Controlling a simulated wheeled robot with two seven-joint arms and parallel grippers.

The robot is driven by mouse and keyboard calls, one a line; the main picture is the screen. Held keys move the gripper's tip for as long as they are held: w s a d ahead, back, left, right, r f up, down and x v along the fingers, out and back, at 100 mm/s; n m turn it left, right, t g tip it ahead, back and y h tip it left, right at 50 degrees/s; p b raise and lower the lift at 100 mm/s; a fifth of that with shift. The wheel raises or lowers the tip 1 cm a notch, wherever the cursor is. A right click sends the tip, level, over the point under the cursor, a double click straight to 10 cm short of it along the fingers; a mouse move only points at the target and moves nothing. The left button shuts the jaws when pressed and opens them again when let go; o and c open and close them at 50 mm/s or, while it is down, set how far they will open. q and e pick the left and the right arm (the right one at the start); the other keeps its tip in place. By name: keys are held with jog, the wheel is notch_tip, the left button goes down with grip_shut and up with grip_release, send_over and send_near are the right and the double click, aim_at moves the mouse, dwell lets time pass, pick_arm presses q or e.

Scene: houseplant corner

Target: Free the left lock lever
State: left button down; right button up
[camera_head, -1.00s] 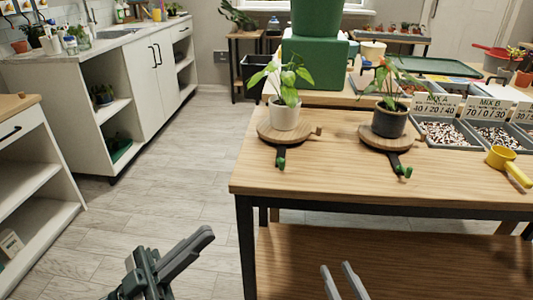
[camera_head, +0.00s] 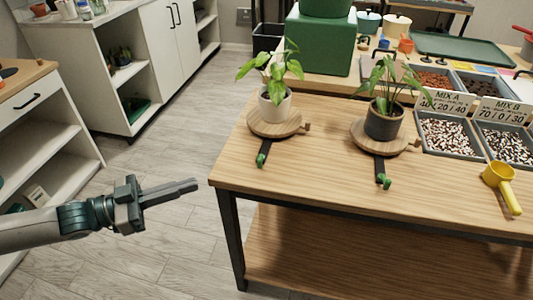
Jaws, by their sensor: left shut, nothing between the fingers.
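The left lock lever (camera_head: 263,153) is a dark bar with a green end. It sticks out toward the front from under the left round wooden turntable (camera_head: 258,128), which carries a plant in a white pot (camera_head: 274,108). A second lever (camera_head: 382,173) of the same kind sticks out from the right turntable (camera_head: 362,139), under a plant in a dark pot (camera_head: 384,124). My left gripper (camera_head: 196,185) is shut and empty, left of the table's front left corner and apart from the lever. My right gripper is out of view.
The wooden table (camera_head: 310,185) has free room in front of the levers. A yellow scoop (camera_head: 500,180) lies at the right, by trays of mix (camera_head: 447,137). A green box (camera_head: 318,45) stands behind. Open floor lies left of the table.

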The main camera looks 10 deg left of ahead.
aim_at(245, 177)
pick_arm(q)
jog(key=shift+w, duration=0.3)
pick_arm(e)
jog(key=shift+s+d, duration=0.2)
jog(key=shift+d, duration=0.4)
pick_arm(q)
jog(key=shift+d, duration=0.15)
